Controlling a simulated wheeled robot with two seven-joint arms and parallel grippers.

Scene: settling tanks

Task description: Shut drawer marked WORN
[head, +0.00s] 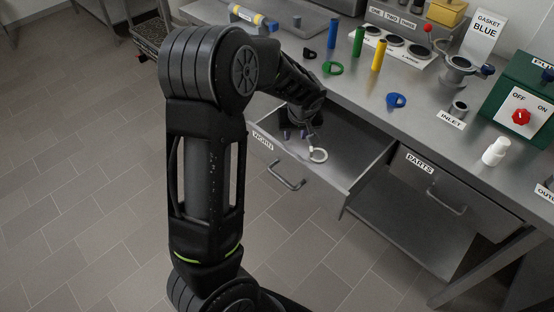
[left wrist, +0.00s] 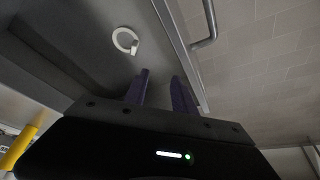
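The drawer marked WORN (head: 316,183) stands pulled out from under the steel bench, its handle (head: 287,178) on the front panel. A pale ring (head: 319,160) with a small tab lies on the drawer floor. My left gripper (head: 294,134) is over the drawer, near the front panel's left end. In the left wrist view its two purple fingers (left wrist: 160,92) are apart with nothing between them. The ring (left wrist: 116,42) lies beyond the fingertips, and the drawer's front edge (left wrist: 178,45) runs close by the right finger. I cannot tell whether that finger touches it. My right gripper is out of view.
The PARTS drawer or panel (head: 412,190) is to the right. Tiled floor in front is clear.

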